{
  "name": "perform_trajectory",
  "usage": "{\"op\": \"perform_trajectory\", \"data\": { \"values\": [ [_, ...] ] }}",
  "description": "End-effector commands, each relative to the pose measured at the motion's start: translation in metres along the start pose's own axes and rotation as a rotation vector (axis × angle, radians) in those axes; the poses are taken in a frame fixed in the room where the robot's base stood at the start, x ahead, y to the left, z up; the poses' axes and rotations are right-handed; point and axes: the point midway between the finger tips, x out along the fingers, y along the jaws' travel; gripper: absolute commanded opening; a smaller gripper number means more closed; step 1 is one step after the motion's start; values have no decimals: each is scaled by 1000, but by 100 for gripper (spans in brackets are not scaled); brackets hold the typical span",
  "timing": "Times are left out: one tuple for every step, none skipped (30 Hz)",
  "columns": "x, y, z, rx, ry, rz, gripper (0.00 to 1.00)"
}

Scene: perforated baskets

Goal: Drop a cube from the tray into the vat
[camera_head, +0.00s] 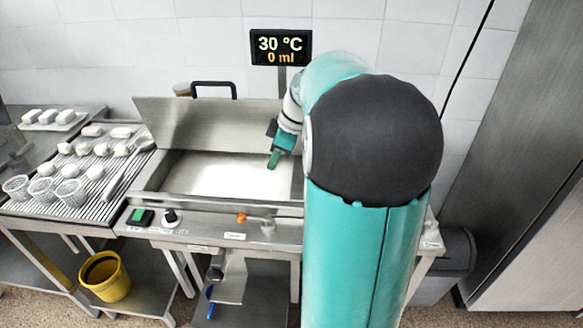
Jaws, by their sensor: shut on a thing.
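The vat (146,197) is a rectangular steel basin in the middle, its lid raised at the back and a smooth white surface inside. My gripper (274,160) is over the right part of the vat, pointing down. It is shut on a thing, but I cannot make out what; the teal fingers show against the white. A white tray (48,127) with several white cubes (47,116) stands at the far left, well away from my gripper. My arm hides the right end of the vat.
A ribbed draining table (65,212) at left holds white pieces and perforated baskets (71,192). A display (281,47) reads 30 °C and 0 ml. A yellow bucket (106,277) stands below.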

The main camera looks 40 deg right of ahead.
Motion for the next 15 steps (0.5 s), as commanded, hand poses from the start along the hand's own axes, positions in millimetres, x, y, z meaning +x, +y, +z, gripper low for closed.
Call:
{"op": "perform_trajectory", "data": {
  "values": [
    [4, 5, -9, -2, 0, -2, 0],
    [6, 7, -13, -3, 1, -2, 0],
    [8, 11, -19, -2, 1, -2, 0],
    [10, 13, -23, -2, 1, -2, 0],
    [11, 16, -28, -3, 1, -2, 0],
    [14, 19, -34, -1, 1, -2, 0],
    [17, 22, -37, -1, 1, -2, 0],
    [19, 24, -42, -3, 1, -2, 0],
    [23, 28, -47, -2, 0, -3, 0],
    [25, 30, -51, -2, 0, -2, 0],
    [27, 33, -55, -2, 0, -2, 0],
    [31, 36, -60, -2, 0, -3, 0],
    [33, 39, -65, -2, 0, -2, 0],
    [37, 41, -68, -1, 0, -3, 0],
    [41, 45, -73, -1, 1, -3, 0]
  ]
}}
